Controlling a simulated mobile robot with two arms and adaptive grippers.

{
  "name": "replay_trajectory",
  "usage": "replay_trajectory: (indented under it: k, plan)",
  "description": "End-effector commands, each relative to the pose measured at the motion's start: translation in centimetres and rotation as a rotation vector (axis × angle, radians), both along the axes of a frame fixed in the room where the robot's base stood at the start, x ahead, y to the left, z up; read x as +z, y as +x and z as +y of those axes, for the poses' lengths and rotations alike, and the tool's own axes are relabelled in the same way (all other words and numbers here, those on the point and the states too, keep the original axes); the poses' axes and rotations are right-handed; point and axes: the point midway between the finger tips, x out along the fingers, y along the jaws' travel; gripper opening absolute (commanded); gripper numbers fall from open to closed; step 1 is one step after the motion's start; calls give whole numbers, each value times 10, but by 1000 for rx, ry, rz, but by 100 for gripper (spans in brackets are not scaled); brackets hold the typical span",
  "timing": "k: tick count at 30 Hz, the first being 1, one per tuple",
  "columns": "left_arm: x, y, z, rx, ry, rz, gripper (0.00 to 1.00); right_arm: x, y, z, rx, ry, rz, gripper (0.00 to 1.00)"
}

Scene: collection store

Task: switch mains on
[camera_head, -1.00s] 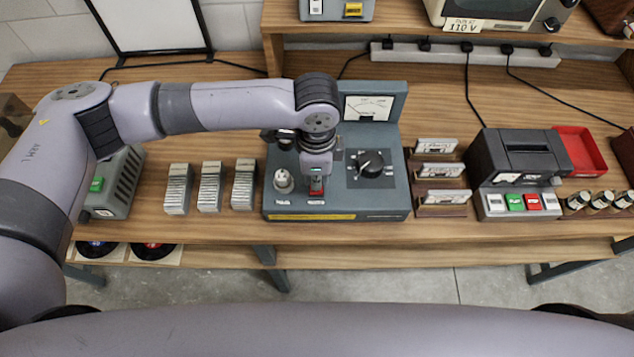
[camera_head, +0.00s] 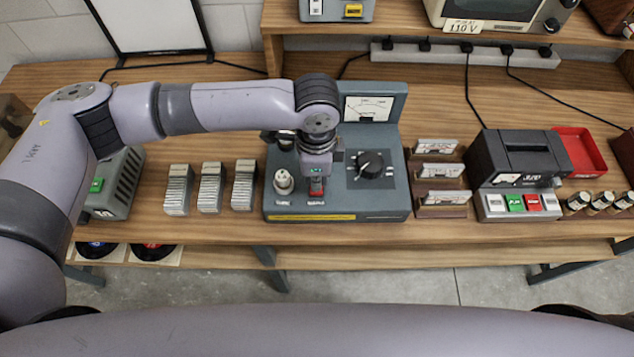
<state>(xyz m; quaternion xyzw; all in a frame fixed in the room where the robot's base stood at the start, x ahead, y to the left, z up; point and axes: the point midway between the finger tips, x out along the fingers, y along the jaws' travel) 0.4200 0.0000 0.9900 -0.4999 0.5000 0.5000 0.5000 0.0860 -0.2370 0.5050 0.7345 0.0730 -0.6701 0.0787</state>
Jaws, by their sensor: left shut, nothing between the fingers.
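A grey-green power unit (camera_head: 385,196) with a meter (camera_head: 368,108) at its back stands in the middle of the bench. On its top are a round black dial (camera_head: 370,163), a white lamp-like knob (camera_head: 284,182) and a red switch (camera_head: 317,187) at the front. My left gripper (camera_head: 317,178) points down right over the red switch, shut and with nothing held. Its fingertips are at or just above the switch; I cannot tell if they touch. The gripper hides part of the switch, so its position is unclear. My right gripper is not in view.
Several grey slotted blocks (camera_head: 211,187) and a grey box with a green button (camera_head: 112,190) stand left. Card holders (camera_head: 441,171), a black recorder (camera_head: 515,160), a red tray (camera_head: 580,150) and small jars stand right. A shelf is behind.

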Motion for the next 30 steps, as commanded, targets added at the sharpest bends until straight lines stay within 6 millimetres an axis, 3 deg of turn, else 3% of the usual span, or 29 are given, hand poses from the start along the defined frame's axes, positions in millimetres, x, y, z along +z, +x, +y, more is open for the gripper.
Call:
replay_trajectory:
  k: [30]
  plan:
    - [-13,0,0,0,0,0,0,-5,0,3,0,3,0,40]
